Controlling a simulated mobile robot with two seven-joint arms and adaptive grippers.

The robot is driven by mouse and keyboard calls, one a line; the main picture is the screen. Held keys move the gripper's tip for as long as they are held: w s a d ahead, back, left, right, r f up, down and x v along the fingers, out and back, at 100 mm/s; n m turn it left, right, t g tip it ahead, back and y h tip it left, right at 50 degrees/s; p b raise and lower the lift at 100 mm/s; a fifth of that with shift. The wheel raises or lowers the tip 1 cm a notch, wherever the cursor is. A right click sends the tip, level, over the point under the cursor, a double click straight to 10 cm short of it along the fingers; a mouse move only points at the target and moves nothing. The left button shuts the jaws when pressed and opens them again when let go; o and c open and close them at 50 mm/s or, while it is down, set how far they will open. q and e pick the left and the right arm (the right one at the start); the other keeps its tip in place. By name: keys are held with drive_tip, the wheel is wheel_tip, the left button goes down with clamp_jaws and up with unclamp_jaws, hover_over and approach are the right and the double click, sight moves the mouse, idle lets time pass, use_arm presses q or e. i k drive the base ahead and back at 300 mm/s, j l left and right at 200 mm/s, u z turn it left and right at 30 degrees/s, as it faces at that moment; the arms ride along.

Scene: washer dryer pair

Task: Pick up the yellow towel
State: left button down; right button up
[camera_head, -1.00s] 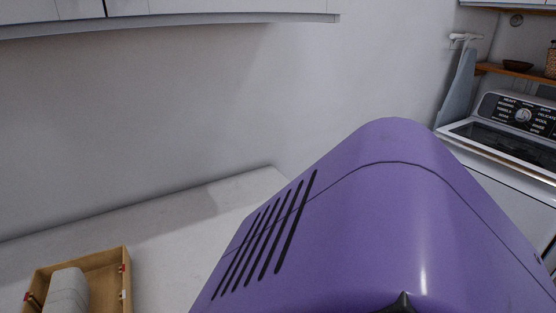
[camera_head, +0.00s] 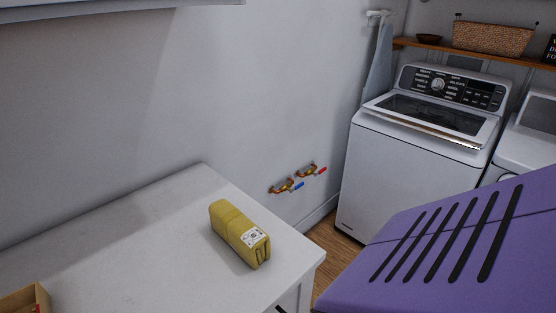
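The yellow towel (camera_head: 239,233) is folded into a long block with a white label on its near right end. It lies on the white countertop (camera_head: 130,240), close to the counter's right end. Nothing covers it. No gripper fingers show in the view. A large purple slatted body part of mine fills the lower right, apart from the towel.
A wooden box (camera_head: 28,300) is cut off at the lower left on the counter. Brass taps (camera_head: 287,186) stick out of the wall beyond the towel. A white washer (camera_head: 415,150) stands at the right, below a wooden shelf with a wicker basket (camera_head: 492,38).

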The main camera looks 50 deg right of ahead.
sight(252, 243)
drive_tip(key=j+z, duration=0.1)
drive_tip(key=z, duration=1.2)
drive_tip(key=k+l, duration=0.05)
